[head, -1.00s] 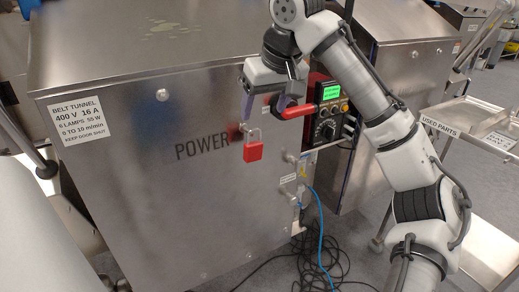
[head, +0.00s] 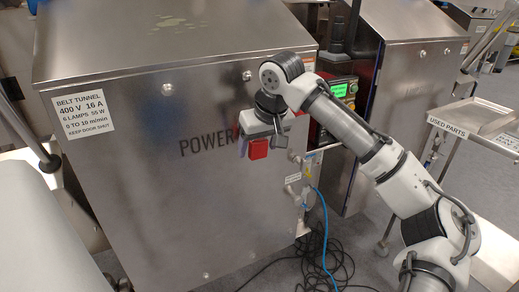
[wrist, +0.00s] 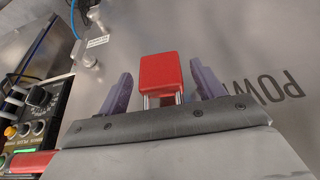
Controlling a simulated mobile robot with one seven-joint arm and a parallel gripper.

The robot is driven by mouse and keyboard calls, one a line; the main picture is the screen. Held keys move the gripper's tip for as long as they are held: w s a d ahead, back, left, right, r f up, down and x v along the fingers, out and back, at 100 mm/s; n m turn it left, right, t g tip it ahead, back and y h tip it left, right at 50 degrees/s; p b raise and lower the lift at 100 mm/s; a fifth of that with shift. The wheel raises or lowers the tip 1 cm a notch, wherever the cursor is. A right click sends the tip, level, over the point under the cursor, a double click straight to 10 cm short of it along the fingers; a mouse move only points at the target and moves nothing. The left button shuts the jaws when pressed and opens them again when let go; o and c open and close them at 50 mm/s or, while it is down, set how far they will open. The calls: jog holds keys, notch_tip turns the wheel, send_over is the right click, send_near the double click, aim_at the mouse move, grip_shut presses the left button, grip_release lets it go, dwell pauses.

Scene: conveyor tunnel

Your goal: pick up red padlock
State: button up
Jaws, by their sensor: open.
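The red padlock (head: 258,149) hangs on the front of the steel cabinet, by the word POWER. In the wrist view the red padlock (wrist: 160,73) has its body in the gap between my two purple-grey fingers, with part of its metal shackle showing. My gripper (head: 263,145) is open around it in the head view, and also in the wrist view (wrist: 160,69). A small gap shows on each side between padlock and fingers. The shackle's upper end and what it hangs on are hidden by my gripper.
The steel cabinet (head: 120,190) stands close behind the padlock. A blue cable (head: 322,225) and black cables lie below right.

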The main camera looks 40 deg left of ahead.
jog(key=shift+f, duration=0.15)
grip_shut()
dwell(0.4)
jog(key=shift+a+r, duration=0.1)
jog(key=shift+r, duration=0.1)
jog(key=shift+r, duration=0.15)
jog(key=s+d, duration=0.3)
jog(key=d, duration=0.5)
jog(key=s+d, duration=0.2)
jog(key=d, duration=0.7)
jog(key=shift+s, duration=0.4)
